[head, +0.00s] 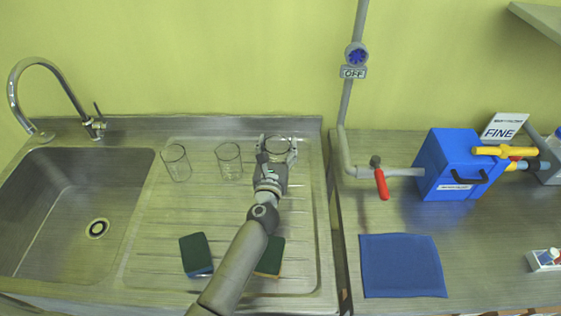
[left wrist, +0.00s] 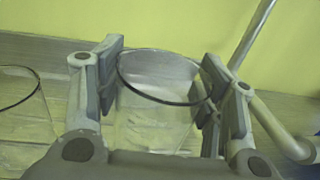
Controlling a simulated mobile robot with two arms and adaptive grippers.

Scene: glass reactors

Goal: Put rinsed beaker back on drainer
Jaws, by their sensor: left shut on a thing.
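My left gripper (head: 277,152) is over the right part of the ribbed steel drainer (head: 215,262). It is shut on a clear glass beaker (head: 278,144), which is upright with its rim up. In the left wrist view the beaker (left wrist: 158,112) sits between the two fingers of the left gripper (left wrist: 160,95). The arm and gripper hide much of the beaker in the head view, and I cannot tell whether its base touches the drainer. My right gripper is not in view.
Two more beakers stand on the drainer to the left, one at the far left (head: 176,163) and one in the middle (head: 229,162). Two sponges (head: 196,254) (head: 270,257) lie near the front. The sink (head: 60,215) is at left. A pipe with a red-handled valve (head: 381,184) is at right.

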